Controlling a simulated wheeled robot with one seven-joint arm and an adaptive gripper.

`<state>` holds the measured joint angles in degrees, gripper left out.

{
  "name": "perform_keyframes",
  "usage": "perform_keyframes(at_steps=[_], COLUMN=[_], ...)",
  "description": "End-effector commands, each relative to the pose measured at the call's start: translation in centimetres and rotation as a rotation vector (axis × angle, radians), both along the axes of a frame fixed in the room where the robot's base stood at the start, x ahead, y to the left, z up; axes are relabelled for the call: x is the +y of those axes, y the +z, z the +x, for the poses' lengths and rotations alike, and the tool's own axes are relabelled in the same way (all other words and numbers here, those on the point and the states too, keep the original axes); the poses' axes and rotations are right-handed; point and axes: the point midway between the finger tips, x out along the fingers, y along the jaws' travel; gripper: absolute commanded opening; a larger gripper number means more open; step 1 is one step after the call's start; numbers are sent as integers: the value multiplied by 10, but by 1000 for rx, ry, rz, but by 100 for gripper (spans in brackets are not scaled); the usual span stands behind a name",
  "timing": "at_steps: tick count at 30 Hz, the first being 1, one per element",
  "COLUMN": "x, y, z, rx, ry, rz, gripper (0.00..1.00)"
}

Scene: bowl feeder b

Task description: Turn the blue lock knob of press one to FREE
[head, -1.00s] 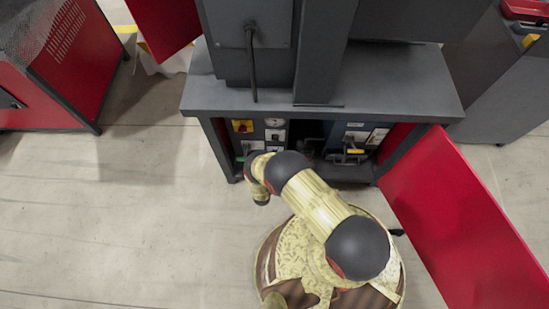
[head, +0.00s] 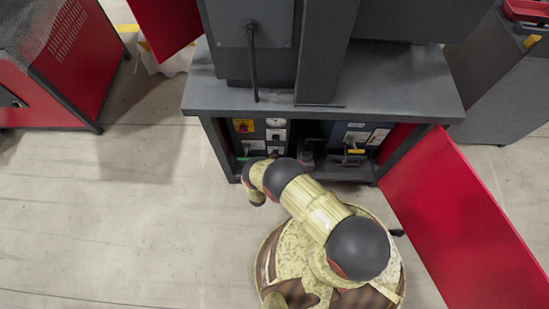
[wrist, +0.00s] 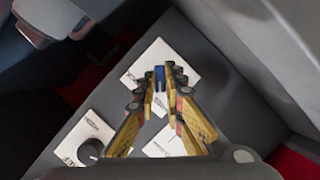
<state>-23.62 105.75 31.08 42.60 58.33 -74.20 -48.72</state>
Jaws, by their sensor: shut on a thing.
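The blue lock knob (wrist: 160,73) stands on a white label plate (wrist: 137,77) in the upper middle of the wrist view. My gripper (wrist: 160,82) has its two fingers on either side of the knob and is shut on it. The fingers cover part of the knob and plate. The print on the plate is too small to read, so I cannot tell which mark the knob points to. In the head view my arm hides the gripper and the blue knob at the left part of the open press cabinet (head: 330,100).
A black knob (wrist: 90,149) on another white plate lies lower left in the wrist view. A yellow-and-red switch (head: 243,126) sits inside the cabinet at left. A red door (head: 455,215) stands open at right. The floor (head: 110,220) at left is clear.

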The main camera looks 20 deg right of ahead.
Motion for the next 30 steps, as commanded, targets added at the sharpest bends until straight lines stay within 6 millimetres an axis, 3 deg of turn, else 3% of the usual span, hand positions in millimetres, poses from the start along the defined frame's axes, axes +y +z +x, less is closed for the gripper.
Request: perform_keyframes(at_steps=[1, 2, 11, 23, 30], x=[-1, -1, -1, 2, 23], y=[1, 1, 2, 2, 11], z=[4, 4, 3, -1, -27], rx=[-4, -4, -5, -2, -1], ry=[-4, -4, -4, 0, 5], rz=[3, 3, 3, 1, 1], gripper=[0, 11, 28, 29, 29])
